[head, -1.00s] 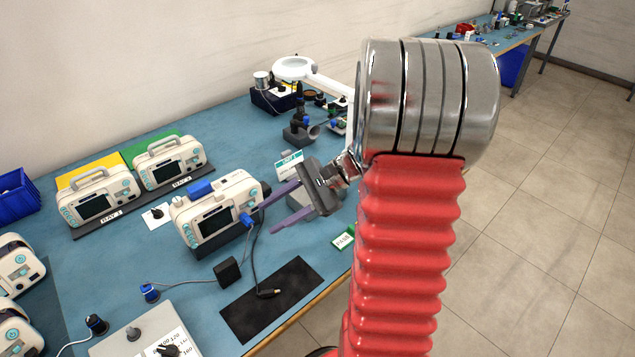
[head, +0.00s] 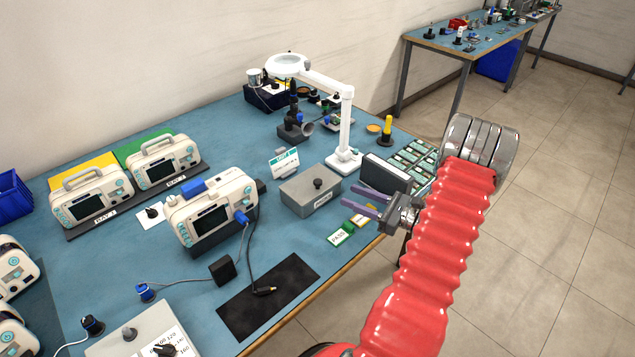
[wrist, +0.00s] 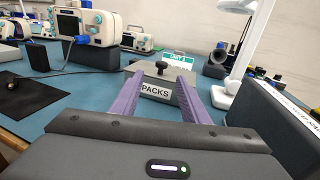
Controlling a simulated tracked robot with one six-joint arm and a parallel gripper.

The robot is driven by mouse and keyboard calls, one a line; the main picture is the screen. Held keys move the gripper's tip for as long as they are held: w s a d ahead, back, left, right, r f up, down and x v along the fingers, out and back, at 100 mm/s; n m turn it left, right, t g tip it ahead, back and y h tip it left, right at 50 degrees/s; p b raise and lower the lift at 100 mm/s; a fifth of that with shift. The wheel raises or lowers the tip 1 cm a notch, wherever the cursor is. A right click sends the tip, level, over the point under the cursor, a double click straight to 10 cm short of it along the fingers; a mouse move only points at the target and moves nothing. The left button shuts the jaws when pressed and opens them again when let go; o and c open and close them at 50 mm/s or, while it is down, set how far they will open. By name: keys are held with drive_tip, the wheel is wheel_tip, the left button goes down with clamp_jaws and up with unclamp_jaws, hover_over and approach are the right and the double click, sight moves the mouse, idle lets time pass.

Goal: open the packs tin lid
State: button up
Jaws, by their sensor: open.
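The packs tin (head: 300,198) is a grey box with a closed lid and a dark knob (head: 318,184) on top. It stands on the blue bench, left of the magnifier lamp's base. In the wrist view the tin (wrist: 155,91) shows its PACKS label, with the knob (wrist: 161,67) above it. My gripper (head: 360,200) is open and empty, to the right of the tin and apart from it. Its two purple fingers point toward the tin. In the wrist view the tin appears between the fingertips, farther off.
A white magnifier lamp (head: 346,156) stands close behind the tin. A dark upright box (head: 386,175) is beside my gripper. A monitor (head: 212,212) with a blue-plugged cable stands left of the tin. A green PASS card (head: 341,234) lies in front.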

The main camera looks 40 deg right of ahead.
sight(318, 181)
drive_tip(key=shift+s+d+f, duration=0.15)
drive_tip(key=shift+d, duration=0.1)
drive_tip(key=x, duration=1.4)
drive_tip(key=shift+c, duration=0.3)
clamp_jaws()
idle(0.4)
